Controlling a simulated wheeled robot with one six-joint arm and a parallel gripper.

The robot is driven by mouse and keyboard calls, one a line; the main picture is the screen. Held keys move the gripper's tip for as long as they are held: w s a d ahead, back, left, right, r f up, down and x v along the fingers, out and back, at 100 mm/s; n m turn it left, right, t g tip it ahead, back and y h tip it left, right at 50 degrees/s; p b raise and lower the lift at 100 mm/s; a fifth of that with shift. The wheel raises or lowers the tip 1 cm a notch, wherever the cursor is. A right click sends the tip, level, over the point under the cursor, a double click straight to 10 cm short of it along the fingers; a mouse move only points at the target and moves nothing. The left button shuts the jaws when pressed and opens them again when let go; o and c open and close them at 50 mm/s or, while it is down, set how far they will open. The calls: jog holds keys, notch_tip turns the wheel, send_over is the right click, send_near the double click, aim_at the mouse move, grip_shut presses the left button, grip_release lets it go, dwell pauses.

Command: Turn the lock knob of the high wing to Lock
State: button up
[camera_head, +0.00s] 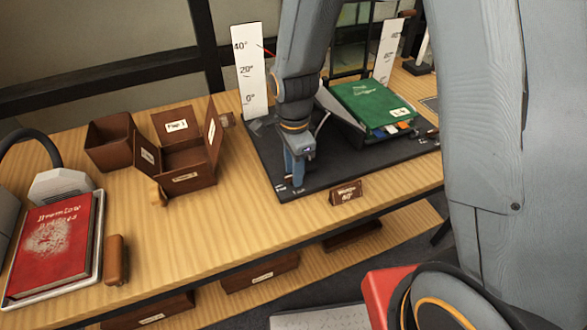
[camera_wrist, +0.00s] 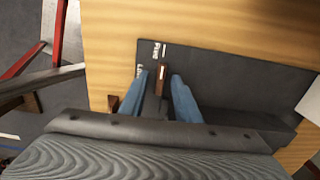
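My gripper (camera_head: 298,172) points down at the front left corner of the black cradle base (camera_head: 325,178). In the wrist view its two blue fingers (camera_wrist: 160,85) stand apart on either side of a narrow brown knob (camera_wrist: 161,82) with a white mark. A gap shows between the left finger and the knob; the right finger is close to it, and I cannot tell whether they touch. The knob's long side runs towards the Free label (camera_wrist: 156,49); the Lock label (camera_wrist: 139,70) is to its left. In the head view my gripper hides the knob. A green book (camera_head: 372,102) lies on the cradle's tilted wing.
A card reading Wanted 40° (camera_head: 347,191) stands at the table's front edge. A white angle scale (camera_head: 249,68) rises behind the cradle. Brown boxes (camera_head: 187,160) and a red book (camera_head: 52,243) on a tray are on the left.

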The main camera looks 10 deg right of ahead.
jog(key=shift+c, duration=0.5)
grip_shut()
jog(key=shift+n, duration=0.3)
jog(key=n+p, duration=0.1)
jog(key=n, duration=0.1)
jog(key=shift+r+n, duration=0.1)
jog(key=shift+n, duration=0.3)
jog(key=n+p, duration=0.1)
jog(key=n, duration=0.2)
jog(key=shift+n, duration=0.3)
jog(key=n+p, duration=0.1)
jog(key=n, duration=0.4)
jog(key=n+p, duration=0.1)
jog(key=n, duration=0.4)
jog(key=shift+n, duration=0.4)
